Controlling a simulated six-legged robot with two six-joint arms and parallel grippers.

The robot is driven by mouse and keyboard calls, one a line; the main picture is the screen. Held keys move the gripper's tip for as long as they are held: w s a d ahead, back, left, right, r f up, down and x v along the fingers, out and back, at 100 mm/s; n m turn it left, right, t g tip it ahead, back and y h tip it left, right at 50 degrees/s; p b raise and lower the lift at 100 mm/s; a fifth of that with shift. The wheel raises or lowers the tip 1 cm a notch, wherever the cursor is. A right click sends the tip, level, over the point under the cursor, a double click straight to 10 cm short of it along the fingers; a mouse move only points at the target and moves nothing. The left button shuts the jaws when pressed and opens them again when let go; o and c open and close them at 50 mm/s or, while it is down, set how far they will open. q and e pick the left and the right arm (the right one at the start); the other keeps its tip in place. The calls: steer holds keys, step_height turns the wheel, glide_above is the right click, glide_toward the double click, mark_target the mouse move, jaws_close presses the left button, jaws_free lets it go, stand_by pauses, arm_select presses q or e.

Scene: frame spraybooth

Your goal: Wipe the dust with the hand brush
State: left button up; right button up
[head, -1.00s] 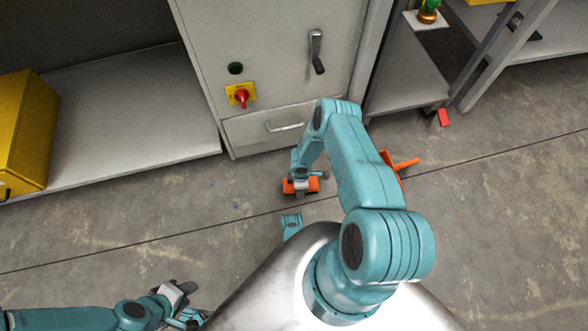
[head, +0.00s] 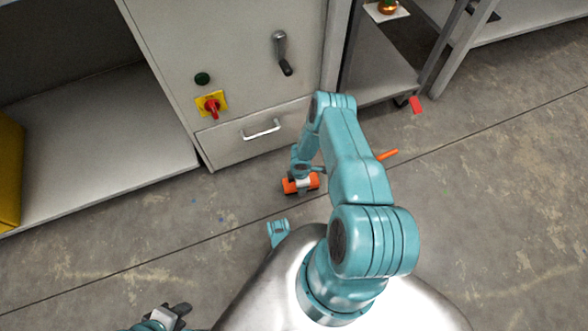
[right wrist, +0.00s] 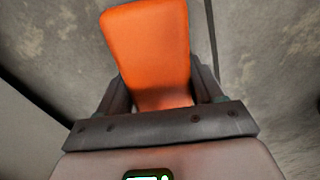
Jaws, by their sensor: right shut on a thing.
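The orange hand brush (head: 290,187) is low over the floor in front of the cabinet drawer. My right gripper (head: 302,186) is shut on it. The right wrist view shows the orange brush (right wrist: 150,50) between the two dark fingers. Its bristles are hidden, and I cannot tell whether it touches the floor. Small blue specks (head: 221,219), perhaps dust, lie on the floor left of the brush. My left gripper (head: 180,309) is at the bottom edge, away from the brush, and its jaw gap is unclear.
A grey cabinet (head: 235,50) with a red switch (head: 211,106) and a drawer handle (head: 262,130) stands ahead. An orange handle (head: 388,154) shows behind my right arm. A red piece (head: 417,105) lies by a trolley (head: 385,75). Floor at right is clear.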

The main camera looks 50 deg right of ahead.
steer(key=shift+s+d, duration=0.2)
steer(key=shift+d, duration=0.15)
steer(key=shift+r, duration=0.15)
step_height(320, 180, up, 6)
steer(key=p, duration=0.6)
step_height(320, 180, up, 3)
steer(key=p, duration=0.3)
